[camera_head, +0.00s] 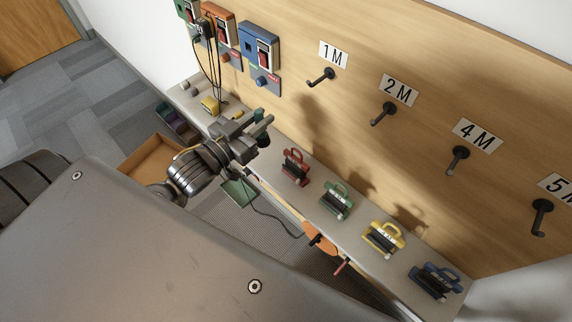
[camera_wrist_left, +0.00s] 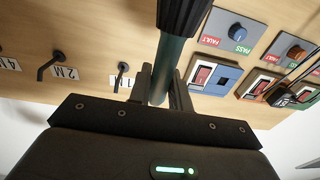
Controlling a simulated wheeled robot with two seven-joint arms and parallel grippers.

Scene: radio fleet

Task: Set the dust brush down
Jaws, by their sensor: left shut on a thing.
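My left gripper (camera_head: 260,131) is over the left half of the narrow grey bench. In the left wrist view its two fingers (camera_wrist_left: 161,88) are closed on the dark teal handle of the dust brush (camera_wrist_left: 166,67). The brush extends from the fingers toward the top of that view, where a wider black part (camera_wrist_left: 184,14) shows. In the head view only a small dark green bit of it (camera_head: 260,114) shows beside the fingers. I cannot tell whether the brush touches the bench. My right gripper is not in view.
Red (camera_head: 295,167), green (camera_head: 336,201), yellow (camera_head: 383,238) and blue (camera_head: 436,281) handled units stand along the bench (camera_head: 410,255). Labelled hooks (camera_head: 383,114) and test boxes (camera_head: 258,45) with hanging cables are on the wooden wall. A brown open box (camera_head: 150,160) lies lower left.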

